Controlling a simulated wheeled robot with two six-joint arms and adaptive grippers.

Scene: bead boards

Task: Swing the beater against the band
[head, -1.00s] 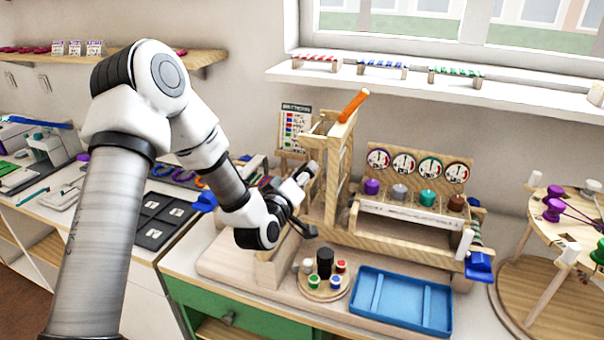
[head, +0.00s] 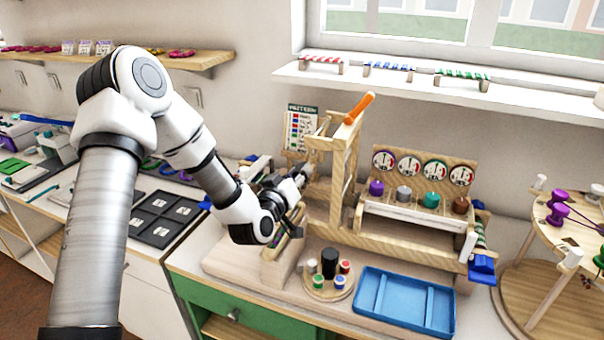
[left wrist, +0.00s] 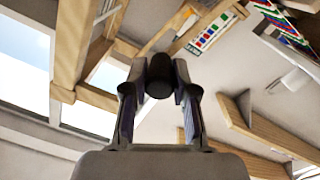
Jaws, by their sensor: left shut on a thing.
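A wooden band loom (head: 340,195) with a tall upright frame stands on the worktop. An orange handle (head: 358,108) sticks up from the top of its frame. My left gripper (head: 298,188) is at the loom's left side, reaching in from the left. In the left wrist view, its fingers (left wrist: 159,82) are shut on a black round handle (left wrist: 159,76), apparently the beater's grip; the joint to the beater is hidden. A striped band (head: 480,232) shows at the loom's right end. My right gripper is not in view.
A blue tray (head: 452,308) lies in front of the loom, beside a round board with several spools (head: 330,262). A pattern card (head: 300,125) stands behind. A round wooden stand (head: 530,300) is at the right. A dark partitioned tray (head: 160,218) lies left.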

